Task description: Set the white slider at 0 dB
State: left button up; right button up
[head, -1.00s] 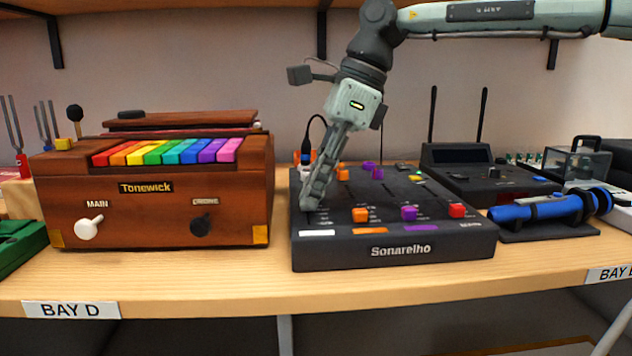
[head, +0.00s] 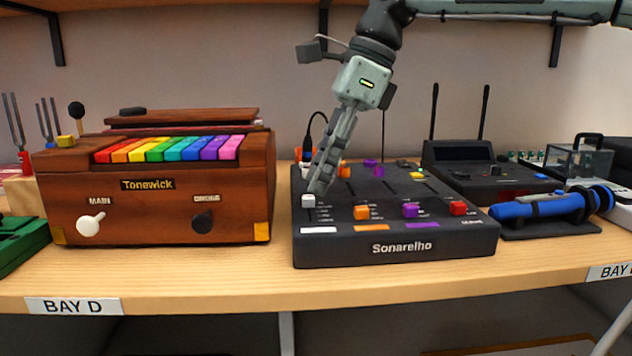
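The black Sonarelho mixer (head: 402,247) sits on the wooden shelf. Its white slider cap (head: 308,201) shows at the left channel, above the white label strip (head: 319,230), beside printed scale marks too small to read. My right gripper (head: 318,188) points down over that channel, its fingertips just above and behind the white cap. The fingers look close together, but I cannot tell whether they touch each other or the cap. An orange slider (head: 361,212), a purple slider (head: 411,210) and a red slider (head: 458,208) stand further right. My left gripper is not in view.
The wooden Tonewick instrument (head: 158,212) with coloured keys stands left of the mixer. A blue cylinder (head: 540,207) on a black stand and a black receiver with two antennas (head: 480,185) are at right. The shelf's front strip (head: 230,283) is clear.

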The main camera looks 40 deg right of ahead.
jog(key=v, duration=0.9)
jog(key=shift+r, duration=0.3)
jog(key=shift+s, duration=0.1)
